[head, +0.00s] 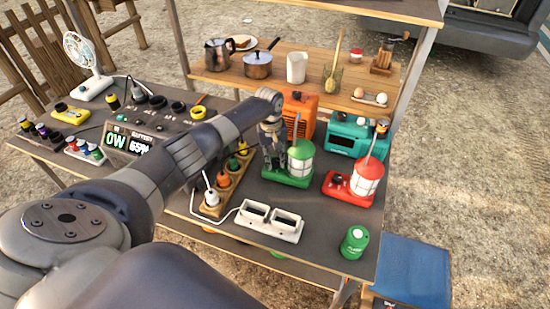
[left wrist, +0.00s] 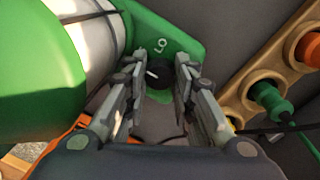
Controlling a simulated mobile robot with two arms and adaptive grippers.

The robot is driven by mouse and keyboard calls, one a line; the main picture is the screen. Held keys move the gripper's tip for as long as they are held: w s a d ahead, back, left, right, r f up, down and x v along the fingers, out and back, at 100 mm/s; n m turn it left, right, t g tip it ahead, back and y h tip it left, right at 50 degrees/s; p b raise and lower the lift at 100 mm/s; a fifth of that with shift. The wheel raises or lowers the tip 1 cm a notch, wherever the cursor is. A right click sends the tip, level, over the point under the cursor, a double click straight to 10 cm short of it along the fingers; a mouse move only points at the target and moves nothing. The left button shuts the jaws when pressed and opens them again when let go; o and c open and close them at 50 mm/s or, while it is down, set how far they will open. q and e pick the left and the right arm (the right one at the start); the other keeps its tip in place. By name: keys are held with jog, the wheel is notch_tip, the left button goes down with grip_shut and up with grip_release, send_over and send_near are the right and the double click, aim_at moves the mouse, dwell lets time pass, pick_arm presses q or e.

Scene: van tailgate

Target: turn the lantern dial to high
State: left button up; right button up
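The green lantern (head: 301,158) stands on the dark table, with a white globe and a green base. Its green base (left wrist: 185,45) fills the upper middle of the left wrist view, with a black dial (left wrist: 161,74) and the label "LO" beside it. A white pointer mark shows on the dial's left side. My left gripper (head: 272,150) points down at the lantern's left side in the head view. In the left wrist view its fingers (left wrist: 160,84) are open on either side of the dial, with narrow gaps apparent. My right gripper is not in view.
A red lantern (head: 365,180) stands to the right, and a wooden rack (head: 222,188) with coloured plugs to the left. A white socket block (head: 270,222) is in front. A green can (head: 354,242) stands near the front right corner. A wooden shelf (head: 320,92) spans behind.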

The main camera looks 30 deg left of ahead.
pick_arm(q)
jog(key=shift+c, duration=1.1)
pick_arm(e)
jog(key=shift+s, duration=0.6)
